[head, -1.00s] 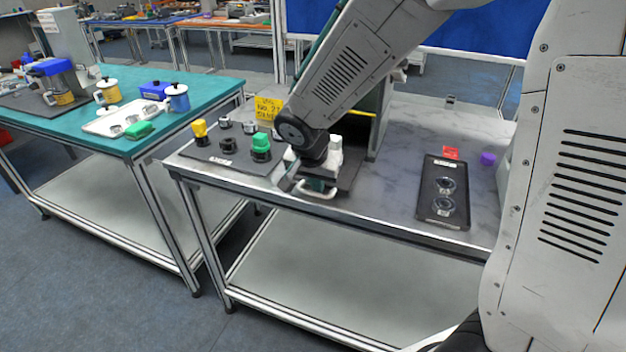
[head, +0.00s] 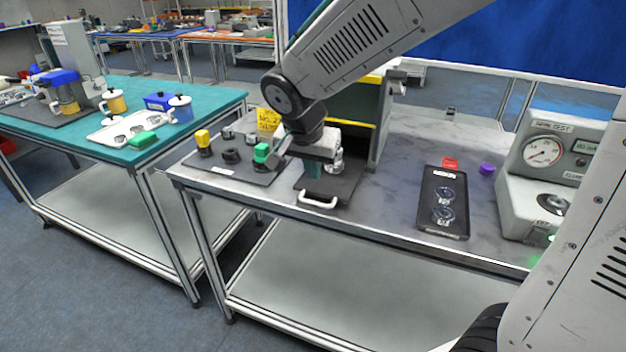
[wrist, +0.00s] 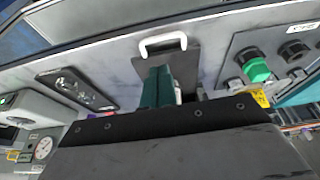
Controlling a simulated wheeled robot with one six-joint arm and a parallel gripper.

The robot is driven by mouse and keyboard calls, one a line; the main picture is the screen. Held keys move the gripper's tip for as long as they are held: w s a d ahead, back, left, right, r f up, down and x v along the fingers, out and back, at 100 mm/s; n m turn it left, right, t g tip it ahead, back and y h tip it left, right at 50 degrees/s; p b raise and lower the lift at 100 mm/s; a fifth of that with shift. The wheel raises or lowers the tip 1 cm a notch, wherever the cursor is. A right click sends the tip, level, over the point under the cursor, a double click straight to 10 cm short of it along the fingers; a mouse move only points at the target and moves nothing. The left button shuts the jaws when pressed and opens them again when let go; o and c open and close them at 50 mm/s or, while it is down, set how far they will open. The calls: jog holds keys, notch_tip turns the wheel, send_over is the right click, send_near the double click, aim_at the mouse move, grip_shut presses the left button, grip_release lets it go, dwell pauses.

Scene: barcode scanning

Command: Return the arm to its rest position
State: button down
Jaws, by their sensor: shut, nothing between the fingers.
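My gripper (head: 312,168) hangs at the end of my arm over the dark pad with a white handle (head: 320,200) near the front of the grey bench. In the wrist view its green fingers (wrist: 158,88) are together with nothing seen between them. The pad's white handle (wrist: 163,44) shows just beyond the fingertips in that view. Whether the fingers touch the pad cannot be told.
Left of my gripper is a dark tray (head: 224,168) with yellow, black and green-topped parts. Right are a black tray with two round clear parts (head: 443,228), a purple piece (head: 487,169) and a gauge station (head: 560,165). A dark upright panel (head: 372,120) stands behind.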

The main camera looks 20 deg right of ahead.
jog(key=s+d+r+n+y, duration=0.1)
jog(key=s+d+n, duration=0.1)
jog(key=s, duration=0.6)
jog(key=s+d+r+n+g, duration=0.1)
jog(key=s+d+r+n, duration=0.1)
jog(key=s, duration=0.6)
jog(key=s+d+r+n+y, duration=0.1)
jog(key=s+d+r+n, duration=0.1)
jog(key=s, duration=0.7)
jog(key=shift+d+r+n+g+y, duration=0.2)
jog(key=shift+d+n+g+y, duration=0.1)
jog(key=shift+d+n, duration=0.65)
